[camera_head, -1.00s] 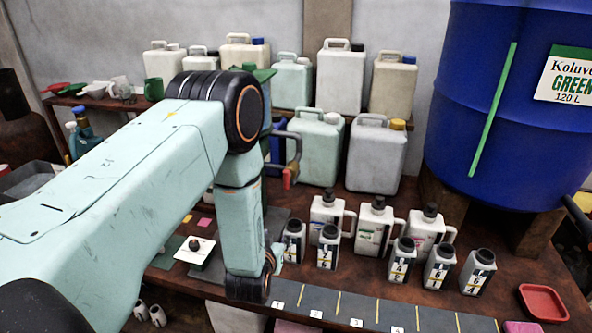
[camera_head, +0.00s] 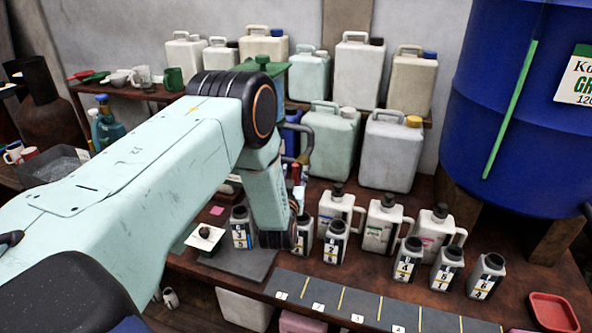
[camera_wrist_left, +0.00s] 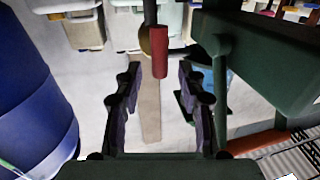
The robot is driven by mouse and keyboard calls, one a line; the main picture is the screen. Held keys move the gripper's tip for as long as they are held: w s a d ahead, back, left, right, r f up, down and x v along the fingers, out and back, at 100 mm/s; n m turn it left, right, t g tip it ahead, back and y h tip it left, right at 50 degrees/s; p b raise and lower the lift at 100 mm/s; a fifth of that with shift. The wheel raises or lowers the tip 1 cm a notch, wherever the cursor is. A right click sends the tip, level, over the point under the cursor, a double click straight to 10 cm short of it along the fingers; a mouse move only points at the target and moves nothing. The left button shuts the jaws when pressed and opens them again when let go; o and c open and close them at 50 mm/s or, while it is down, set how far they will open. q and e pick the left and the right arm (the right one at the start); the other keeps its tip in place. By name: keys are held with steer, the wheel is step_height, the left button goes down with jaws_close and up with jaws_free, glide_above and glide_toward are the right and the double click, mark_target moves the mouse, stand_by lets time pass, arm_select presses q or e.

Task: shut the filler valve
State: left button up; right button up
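The filler valve has a red lever (camera_wrist_left: 160,52) on a dark stem, seen ahead of my left gripper (camera_wrist_left: 158,98) in the left wrist view. In the head view a small part of the red lever (camera_head: 296,173) shows under a grey bent pipe (camera_head: 306,142), beside my arm. The filler's green body (camera_wrist_left: 262,62) is close on the right in the wrist view. In the head view my arm hides most of the filler and the gripper. My right gripper is out of view.
Several numbered bottles (camera_head: 334,243) and white jugs (camera_head: 382,222) stand close to the right of my arm. Large canisters (camera_head: 390,152) stand behind. A blue drum (camera_head: 505,110) stands at the right. A red tray (camera_head: 553,312) lies at the front right.

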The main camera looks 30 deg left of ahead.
arm_select(q)
steer(key=shift+w+a, duration=0.2)
steer(key=shift+w, duration=0.45)
steer(key=shift+a+r, duration=0.1)
steer(key=shift+a, duration=0.05)
steer(key=shift+w, duration=0.2)
steer(key=c, duration=0.4)
steer(key=shift+s, duration=0.2)
jaws_close()
